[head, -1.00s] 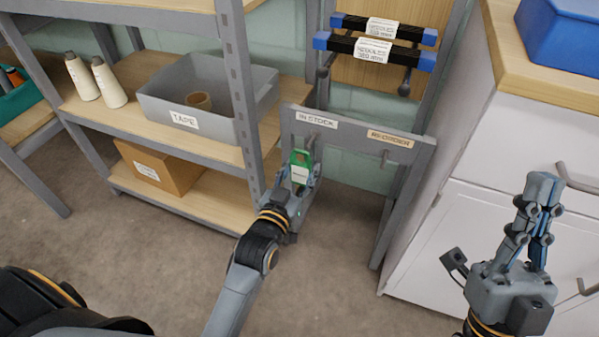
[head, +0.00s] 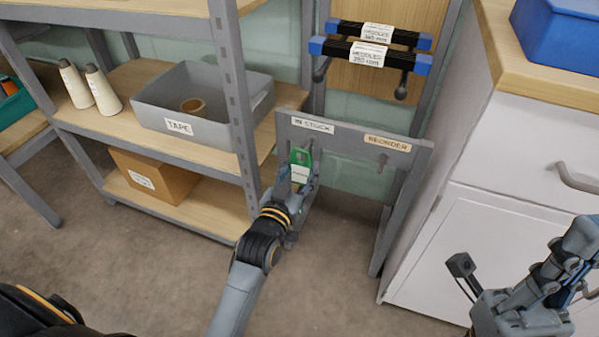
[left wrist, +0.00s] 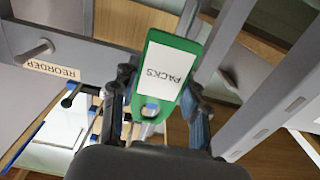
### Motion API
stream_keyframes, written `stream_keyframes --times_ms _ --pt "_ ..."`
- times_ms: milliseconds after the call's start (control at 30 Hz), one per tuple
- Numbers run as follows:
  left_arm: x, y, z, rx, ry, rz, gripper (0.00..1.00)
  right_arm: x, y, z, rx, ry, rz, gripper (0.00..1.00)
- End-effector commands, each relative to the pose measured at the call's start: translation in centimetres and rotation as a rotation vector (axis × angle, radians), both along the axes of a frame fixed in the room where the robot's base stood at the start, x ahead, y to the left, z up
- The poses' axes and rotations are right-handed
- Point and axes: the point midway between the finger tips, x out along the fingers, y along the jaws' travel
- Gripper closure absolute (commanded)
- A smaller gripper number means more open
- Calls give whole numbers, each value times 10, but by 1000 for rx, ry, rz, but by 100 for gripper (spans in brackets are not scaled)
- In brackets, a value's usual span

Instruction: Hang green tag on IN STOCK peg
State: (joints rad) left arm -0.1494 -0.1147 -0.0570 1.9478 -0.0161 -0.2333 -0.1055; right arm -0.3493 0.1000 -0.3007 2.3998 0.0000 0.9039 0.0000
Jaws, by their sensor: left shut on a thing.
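The green tag (head: 300,162) with a white label is held in my left gripper (head: 301,180), just in front of the rack board below the IN STOCK label (head: 313,125). My left gripper is shut on it. In the left wrist view the tag (left wrist: 160,75) appears upside down, reading PACKS, between the two fingers (left wrist: 165,110). The IN STOCK peg (head: 309,143) is mostly hidden behind the tag; I cannot tell if it passes through the tag's hole. My right gripper (head: 580,240) is at the right edge, empty, its fingers together.
The REORDER peg (head: 382,160) is bare; it also shows in the left wrist view (left wrist: 36,52). A shelf post (head: 236,100) stands close left of the rack. A grey TAPE bin (head: 205,100) is on the shelf. A white cabinet (head: 500,180) stands at right.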

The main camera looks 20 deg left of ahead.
Motion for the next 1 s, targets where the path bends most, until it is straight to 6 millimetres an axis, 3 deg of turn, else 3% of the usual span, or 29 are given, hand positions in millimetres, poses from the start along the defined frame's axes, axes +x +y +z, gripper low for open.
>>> stream_keyframes --times_ms 667,1000 --pt "42 -1 -6 -1 -1 1 76 2 1 -31 -3 -4 0 100" --pt "53 -2 -12 1 2 0 76 1 1 -23 -2 -6 0 100"
